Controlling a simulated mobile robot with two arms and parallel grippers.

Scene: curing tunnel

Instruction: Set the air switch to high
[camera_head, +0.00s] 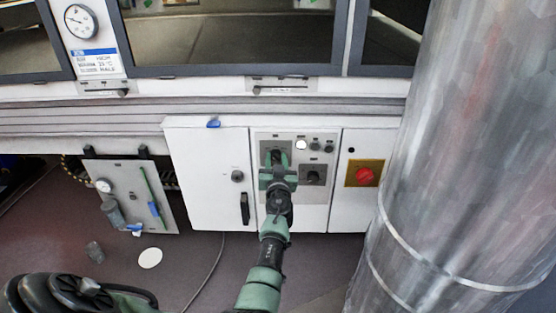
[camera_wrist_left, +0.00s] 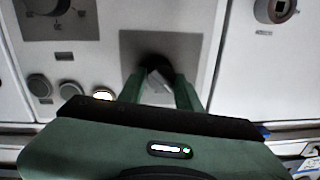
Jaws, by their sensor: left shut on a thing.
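A grey control panel (camera_head: 318,205) on the white cabinet carries two rotary switches with dark knobs on grey plates. My left gripper (camera_head: 276,158) reaches up to the upper left switch, and its fingers are shut on that knob (camera_wrist_left: 158,76). The fingers hide much of the knob, so I cannot tell its setting. The second switch (camera_head: 313,175) sits lower right and is untouched; it also shows at the upper left of the left wrist view (camera_wrist_left: 45,6). The labels are too small to read, so I cannot tell which is the air switch.
A lit white lamp (camera_head: 301,145) and small dark buttons sit above the second switch. A red emergency button (camera_head: 364,175) is to the right. A large metal duct (camera_head: 450,150) fills the right side. A cabinet handle (camera_head: 245,208) is left of my arm.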

